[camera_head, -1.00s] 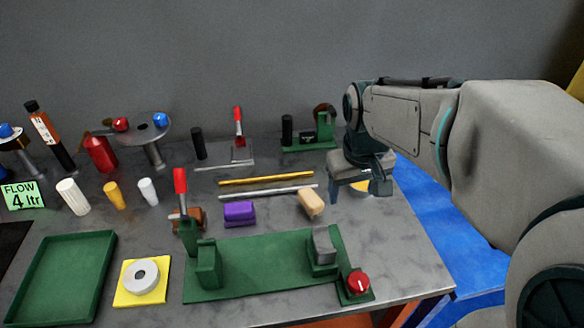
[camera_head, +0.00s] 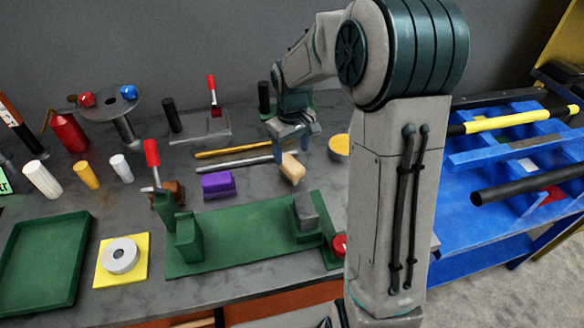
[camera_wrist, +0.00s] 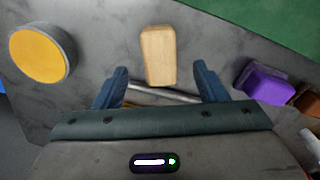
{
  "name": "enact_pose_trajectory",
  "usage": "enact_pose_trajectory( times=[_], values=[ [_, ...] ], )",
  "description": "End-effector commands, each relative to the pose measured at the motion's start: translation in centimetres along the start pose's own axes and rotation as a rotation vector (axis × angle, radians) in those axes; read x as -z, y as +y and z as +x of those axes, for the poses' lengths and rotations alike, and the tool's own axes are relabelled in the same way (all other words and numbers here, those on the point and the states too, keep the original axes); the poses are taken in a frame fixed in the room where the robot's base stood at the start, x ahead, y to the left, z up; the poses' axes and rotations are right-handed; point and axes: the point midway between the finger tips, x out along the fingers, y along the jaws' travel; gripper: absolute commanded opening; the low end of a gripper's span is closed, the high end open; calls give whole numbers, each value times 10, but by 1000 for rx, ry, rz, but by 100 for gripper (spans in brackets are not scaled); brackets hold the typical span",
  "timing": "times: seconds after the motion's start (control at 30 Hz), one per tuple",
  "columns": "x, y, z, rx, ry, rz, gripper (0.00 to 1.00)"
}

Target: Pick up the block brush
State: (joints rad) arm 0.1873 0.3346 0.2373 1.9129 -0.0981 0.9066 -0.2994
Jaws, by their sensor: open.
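The block brush, a tan wooden block (camera_head: 292,167), lies on the grey bench behind the right end of the green fixture plate. In the wrist view the block brush (camera_wrist: 158,55) lies just beyond the fingertips, in line with the gap between them. My gripper (camera_head: 291,140) is above the bench just behind the block. In the wrist view my gripper (camera_wrist: 161,76) has its blue fingers wide apart, with nothing held between them. The underside of the block is hidden.
A purple block (camera_head: 218,184) lies left of the brush, and a yellow-topped round tin (camera_head: 339,145) stands to its right. Gold and silver rods (camera_head: 235,162) lie behind. The green fixture (camera_head: 215,258) with grey block and red knob is in front.

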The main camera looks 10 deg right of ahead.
Motion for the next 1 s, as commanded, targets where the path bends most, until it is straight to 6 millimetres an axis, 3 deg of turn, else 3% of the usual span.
enact_pose_trajectory(
  times=[0.1, 0.33, 0.6, 0.9, 1.0],
  values=[
    [0, 0, 16, 1, -1, 1, 65],
    [-1, 1, 33, 1, -2, 4, 65],
    [0, 2, 70, 0, -1, 5, 65],
    [0, 2, 75, -1, 1, 6, 65],
    [0, 2, 75, -1, 1, 6, 38]
  ],
)
